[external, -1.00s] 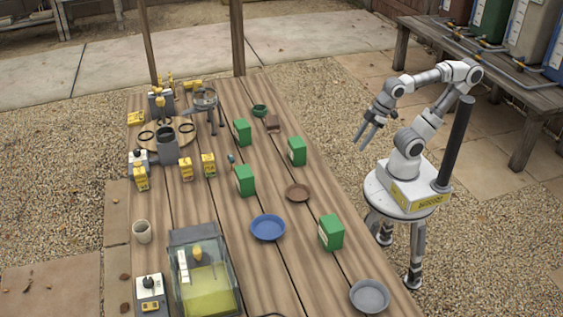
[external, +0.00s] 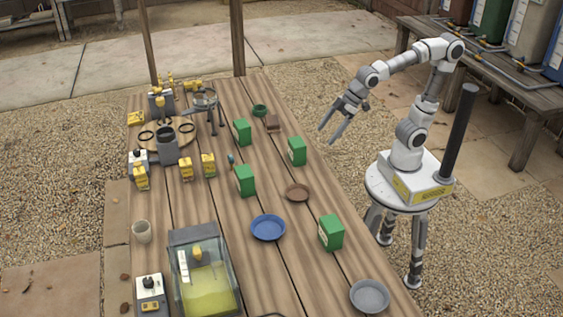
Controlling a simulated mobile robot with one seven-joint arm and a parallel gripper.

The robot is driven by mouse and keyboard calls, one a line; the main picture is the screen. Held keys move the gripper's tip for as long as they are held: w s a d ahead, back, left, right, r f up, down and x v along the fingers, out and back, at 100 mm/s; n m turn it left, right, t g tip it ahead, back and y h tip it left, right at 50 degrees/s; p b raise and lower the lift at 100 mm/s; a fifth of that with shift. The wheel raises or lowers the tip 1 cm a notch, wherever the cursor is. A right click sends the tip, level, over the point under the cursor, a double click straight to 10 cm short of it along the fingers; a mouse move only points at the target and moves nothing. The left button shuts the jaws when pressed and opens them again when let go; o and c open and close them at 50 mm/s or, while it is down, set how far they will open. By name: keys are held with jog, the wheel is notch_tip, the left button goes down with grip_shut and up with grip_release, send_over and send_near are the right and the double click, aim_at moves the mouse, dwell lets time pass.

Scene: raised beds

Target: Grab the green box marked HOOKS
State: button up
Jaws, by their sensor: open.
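Several green boxes stand on the wooden table: one at the back (external: 242,132), one near the right edge (external: 297,151), one in the middle (external: 245,180), and one nearer the front right (external: 331,232). Their labels are too small to read, so I cannot tell which is marked HOOKS. My gripper (external: 332,130) is open and empty. Its fingers point down and left, in the air near the table's right edge, to the right of and above the box near that edge. It appears apart from every box.
A brown saucer (external: 298,193), a blue dish (external: 268,228) and a grey dish (external: 369,296) lie among the boxes. A small green bowl (external: 259,111) and a brown block (external: 273,123) sit at the back. A glass-sided case (external: 205,280) stands at the front left.

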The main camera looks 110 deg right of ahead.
jog(key=w+a+r+t+p, duration=0.1)
jog(key=w+a+r+p, duration=0.15)
jog(key=w, duration=0.85)
jog(key=t+p, duration=0.1)
jog(key=p, duration=0.2)
send_near(237, 180)
jog(key=b+x, duration=0.2)
jog(key=x, duration=0.2)
jog(key=shift+s+a+b, duration=0.1)
jog(key=shift+a+b, duration=0.1)
jog(key=shift+b, duration=0.15)
jog(key=shift+b+x, duration=0.9)
jog(key=shift+x, duration=2)
jog(key=shift+r, duration=0.1)
jog(key=c, duration=1)
jog(key=shift+c, duration=0.9)
jog(key=shift+r, duration=0.1)
